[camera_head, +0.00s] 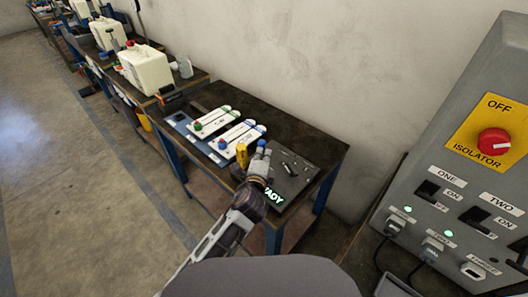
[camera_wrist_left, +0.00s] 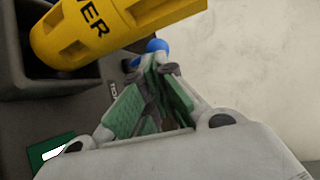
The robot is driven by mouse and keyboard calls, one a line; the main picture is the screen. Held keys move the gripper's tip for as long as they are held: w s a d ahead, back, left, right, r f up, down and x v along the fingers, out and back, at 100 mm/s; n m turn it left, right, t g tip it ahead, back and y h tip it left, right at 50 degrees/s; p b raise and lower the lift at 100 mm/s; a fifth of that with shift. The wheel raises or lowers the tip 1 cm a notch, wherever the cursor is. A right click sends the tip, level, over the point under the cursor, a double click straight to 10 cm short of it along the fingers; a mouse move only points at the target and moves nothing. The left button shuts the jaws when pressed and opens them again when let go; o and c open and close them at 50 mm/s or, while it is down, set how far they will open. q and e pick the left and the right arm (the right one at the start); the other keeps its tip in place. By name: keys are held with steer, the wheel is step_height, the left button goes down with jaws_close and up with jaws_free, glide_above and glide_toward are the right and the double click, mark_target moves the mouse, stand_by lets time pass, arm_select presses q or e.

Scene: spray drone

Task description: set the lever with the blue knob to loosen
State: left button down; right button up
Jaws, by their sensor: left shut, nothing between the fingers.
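The lever's blue knob (camera_head: 262,143) shows at the tip of my left gripper (camera_head: 259,158), on the dark panel at the near end of the workbench. My right gripper is not in view.
A yellow object (camera_head: 241,154) stands close left of my gripper; in the left wrist view it rests in a dark holder (camera_wrist_left: 30,72). White boards (camera_head: 238,137) with coloured knobs lie on the bench (camera_head: 300,135). A grey isolator cabinet (camera_head: 440,165) stands at right.

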arm_select(q)
steer(key=shift+x, duration=0.95)
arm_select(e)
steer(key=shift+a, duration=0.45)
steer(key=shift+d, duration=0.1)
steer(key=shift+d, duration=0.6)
arm_select(q)
steer(key=shift+w, duration=0.1)
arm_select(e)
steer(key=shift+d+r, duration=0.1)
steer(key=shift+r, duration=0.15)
arm_select(q)
steer(key=shift+r+p, duration=0.1)
steer(key=shift+p, duration=0.4)
steer(key=shift+d+r+p, duration=0.1)
steer(key=shift+p, duration=0.25)
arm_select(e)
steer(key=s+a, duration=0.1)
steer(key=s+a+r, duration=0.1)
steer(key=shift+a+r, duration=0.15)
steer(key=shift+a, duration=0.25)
arm_select(q)
steer(key=shift+w, duration=0.1)
